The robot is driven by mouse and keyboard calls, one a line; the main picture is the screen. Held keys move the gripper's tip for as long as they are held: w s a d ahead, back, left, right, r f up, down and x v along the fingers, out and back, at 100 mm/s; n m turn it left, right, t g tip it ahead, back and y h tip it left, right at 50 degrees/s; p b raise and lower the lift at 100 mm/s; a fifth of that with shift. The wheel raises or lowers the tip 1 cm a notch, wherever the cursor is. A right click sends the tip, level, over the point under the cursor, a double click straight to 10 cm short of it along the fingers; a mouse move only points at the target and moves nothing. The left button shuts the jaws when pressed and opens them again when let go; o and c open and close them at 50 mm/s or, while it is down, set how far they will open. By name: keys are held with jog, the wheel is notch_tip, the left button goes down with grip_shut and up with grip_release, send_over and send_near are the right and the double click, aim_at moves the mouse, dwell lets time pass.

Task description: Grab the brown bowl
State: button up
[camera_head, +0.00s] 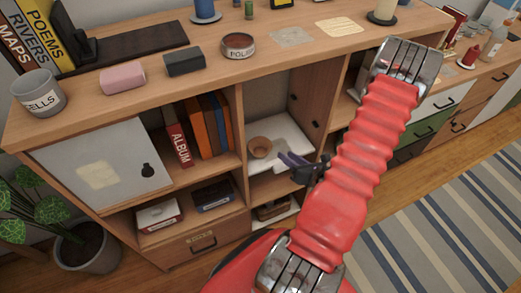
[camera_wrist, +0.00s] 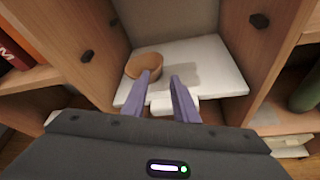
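The small brown bowl (camera_head: 260,147) sits upright on a white shelf board inside an open compartment of the wooden cabinet. In the wrist view the bowl (camera_wrist: 145,67) is at the back left of the white board (camera_wrist: 215,80). My gripper (camera_head: 286,160) is at the front of this compartment, to the right of the bowl in the head view. In the wrist view my gripper (camera_wrist: 163,80) shows two purple fingers spread apart with nothing between them. The left fingertip overlaps the bowl's lower right edge in the picture; whether it touches cannot be told.
Wooden uprights (camera_wrist: 250,50) wall the compartment on both sides. Books (camera_head: 205,125) fill the compartment to the left. The cabinet top (camera_head: 290,55) holds a pot, a pink block, a dark block and a round tin. A striped rug (camera_head: 440,230) lies on the floor at right.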

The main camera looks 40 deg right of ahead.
aim_at(272, 145)
jog(key=x, duration=0.5)
jog(key=shift+w+f, duration=0.15)
jog(key=shift+w, duration=0.5)
jog(key=shift+d+x, duration=0.2)
jog(key=shift+x, duration=2.45)
jog(key=shift+s+f, duration=0.1)
jog(key=shift+c, duration=0.5)
grip_shut()
